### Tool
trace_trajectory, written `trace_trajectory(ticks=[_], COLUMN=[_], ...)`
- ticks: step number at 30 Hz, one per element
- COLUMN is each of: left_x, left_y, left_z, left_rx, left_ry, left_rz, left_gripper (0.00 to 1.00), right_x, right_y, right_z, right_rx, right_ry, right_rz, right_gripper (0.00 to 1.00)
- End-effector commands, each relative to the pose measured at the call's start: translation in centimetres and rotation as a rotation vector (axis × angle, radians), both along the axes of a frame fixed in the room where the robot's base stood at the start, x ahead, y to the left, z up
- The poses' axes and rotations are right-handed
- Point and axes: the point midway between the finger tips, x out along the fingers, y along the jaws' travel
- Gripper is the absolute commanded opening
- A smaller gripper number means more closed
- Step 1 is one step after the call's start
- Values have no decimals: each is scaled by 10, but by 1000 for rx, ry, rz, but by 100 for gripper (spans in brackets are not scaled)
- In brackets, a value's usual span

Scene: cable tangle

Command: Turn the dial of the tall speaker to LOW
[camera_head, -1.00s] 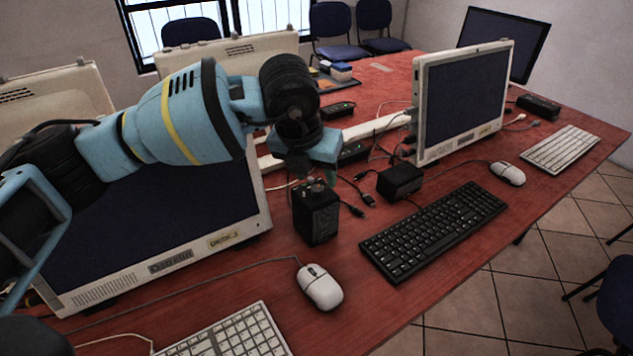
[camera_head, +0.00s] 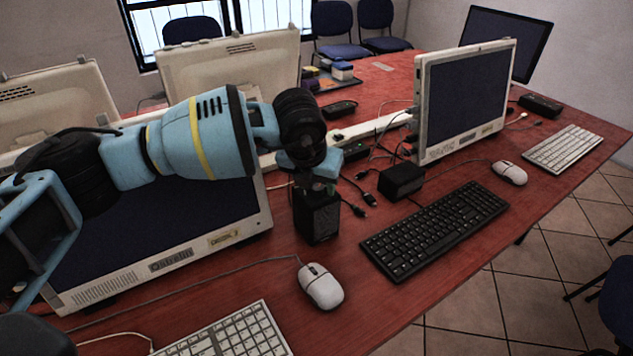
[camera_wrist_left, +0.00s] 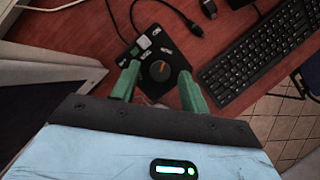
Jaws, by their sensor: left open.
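The tall speaker (camera_head: 317,218) is a black upright box on the red desk, between the left monitor and the black keyboard. In the left wrist view its top shows a round dark dial (camera_wrist_left: 160,71) with an orange pointer mark, beside small light and green labels too blurred to read. My left gripper (camera_head: 320,184) is above the speaker, pointing down. In the left wrist view its green fingers (camera_wrist_left: 159,74) are open, one on each side of the dial. I cannot tell whether they touch it. My right gripper is not in view.
A black power adapter (camera_head: 401,180) and loose cable plugs lie right of the speaker. A white mouse (camera_head: 321,286) is in front of it, a black keyboard (camera_head: 434,230) to the right. The left monitor (camera_head: 165,225) stands close on the left.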

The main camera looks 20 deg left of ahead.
Motion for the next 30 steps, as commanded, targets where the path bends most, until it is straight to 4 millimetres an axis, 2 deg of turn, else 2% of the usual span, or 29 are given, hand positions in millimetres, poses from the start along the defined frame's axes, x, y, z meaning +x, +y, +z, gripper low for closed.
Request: trace_trajectory(ticks=[9,19,30], left_x=[1,1,1], left_y=[0,0,-2], left_z=[-2,-2,0], left_rx=[0,0,0], left_ry=[-1,-1,-2], left_rz=[-1,0,61], left_gripper=[44,0,0], right_x=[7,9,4], right_y=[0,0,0], right_z=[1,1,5], right_rx=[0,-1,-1], right_ry=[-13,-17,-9], right_rz=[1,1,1], right_gripper=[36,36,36])
